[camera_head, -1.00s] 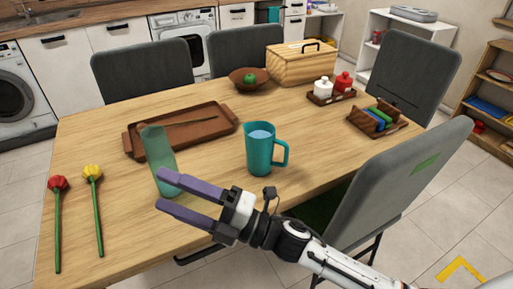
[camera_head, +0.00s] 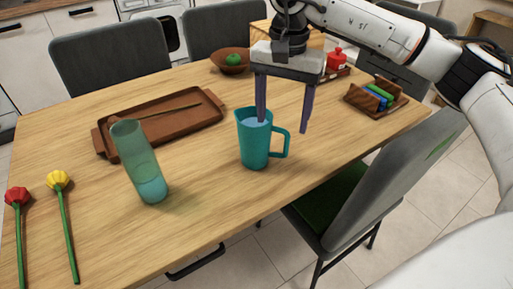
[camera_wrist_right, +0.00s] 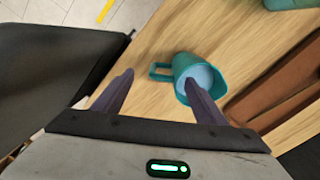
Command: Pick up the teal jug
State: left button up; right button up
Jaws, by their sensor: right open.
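The teal jug (camera_head: 254,146) stands upright on the wooden table, with pale blue contents inside and its handle to the right in the head view. My right gripper (camera_head: 283,126) is open above the jug, fingers pointing down. One finger appears over the jug's mouth and the other beyond the handle side. In the right wrist view the jug (camera_wrist_right: 197,75) lies ahead of the open fingers (camera_wrist_right: 160,92), with its handle between them in the picture. Nothing is held. My left gripper is not in view.
A translucent green vase (camera_head: 138,165) stands left of the jug. A brown tray (camera_head: 165,124) lies behind it, and a bowl (camera_head: 230,62) is farther back. A condiment caddy (camera_head: 376,97) and a grey chair (camera_head: 375,190) are to the right. Red and yellow flowers (camera_head: 60,180) lie at left.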

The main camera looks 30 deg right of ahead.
aim_at(282, 129)
jog(key=shift+d+f, duration=0.1)
jog(key=shift+f, duration=0.55)
notch_tip(282, 129, down, 4)
jog(key=shift+f+b, duration=0.15)
jog(key=shift+b, duration=0.15)
jog(key=shift+w+f, duration=0.2)
jog(key=shift+f, duration=1.2)
jog(key=shift+w+f, duration=0.2)
jog(key=shift+f, duration=1.15)
jog(key=shift+c, duration=0.5)
jog(key=shift+r, duration=0.1)
grip_shut()
jog(key=shift+r, duration=0.15)
jog(key=shift+r, duration=4.8)
